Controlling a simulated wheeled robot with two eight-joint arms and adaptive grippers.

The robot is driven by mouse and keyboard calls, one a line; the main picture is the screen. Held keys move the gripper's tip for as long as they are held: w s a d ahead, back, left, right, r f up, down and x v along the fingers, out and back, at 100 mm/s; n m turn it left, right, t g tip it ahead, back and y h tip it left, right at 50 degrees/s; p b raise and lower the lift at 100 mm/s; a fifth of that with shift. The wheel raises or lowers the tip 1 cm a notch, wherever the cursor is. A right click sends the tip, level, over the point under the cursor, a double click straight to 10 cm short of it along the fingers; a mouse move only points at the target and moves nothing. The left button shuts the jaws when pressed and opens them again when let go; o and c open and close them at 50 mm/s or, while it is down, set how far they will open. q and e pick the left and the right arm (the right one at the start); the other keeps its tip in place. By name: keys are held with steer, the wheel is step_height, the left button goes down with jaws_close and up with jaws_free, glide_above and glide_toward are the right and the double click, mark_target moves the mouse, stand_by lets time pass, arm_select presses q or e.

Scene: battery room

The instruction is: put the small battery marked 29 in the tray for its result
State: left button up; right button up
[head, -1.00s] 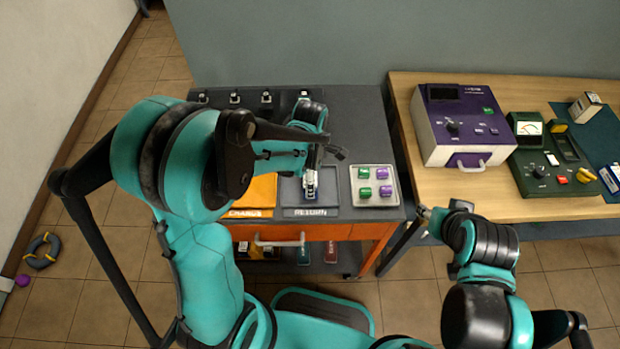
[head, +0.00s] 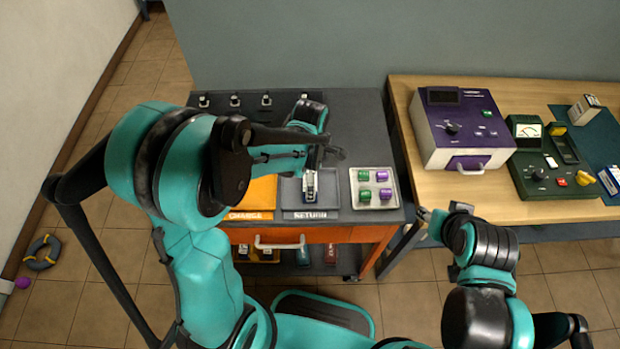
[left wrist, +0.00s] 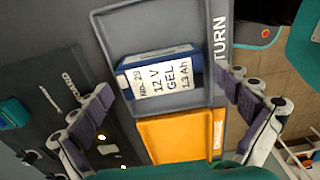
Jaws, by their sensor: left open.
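The small battery (left wrist: 162,75), blue with a white label reading No. 29, 12 V GEL 1.3 Ah, sits in the grey RETURN tray (left wrist: 152,14). In the head view the battery (head: 309,186) shows in the RETURN tray (head: 328,203), partly under my left gripper (head: 322,152). In the left wrist view my left gripper (left wrist: 168,86) is open, its fingers apart on either side of the battery and above it, not closed on it. The orange CHARGE tray (left wrist: 172,136) lies beside it. My right gripper (head: 427,216) is off the cart's right side; its jaws are too small to read.
A pale tray (head: 373,203) with green and purple blocks stands right of the RETURN tray. Black sockets line the cart's back. The wooden bench (head: 405,112) holds a purple tester (head: 463,133) and a green meter (head: 540,176). An orange drawer (head: 335,235) is below.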

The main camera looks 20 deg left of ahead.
arm_select(q)
step_height(320, 180, up, 10)
steer(key=p, duration=0.3)
steer(key=s+a+r+m+t, duration=0.2)
steer(key=s+m, duration=0.3)
steer(key=m, duration=0.5)
steer(key=s+a+r+m+t, duration=0.2)
steer(key=s+r+m+t, duration=0.3)
steer(key=m, duration=0.6)
steer(key=shift+s+a, duration=0.15)
steer(key=shift+a, duration=0.2)
step_height(320, 180, down, 6)
steer(key=b, duration=0.6)
steer(key=shift+r, duration=0.1)
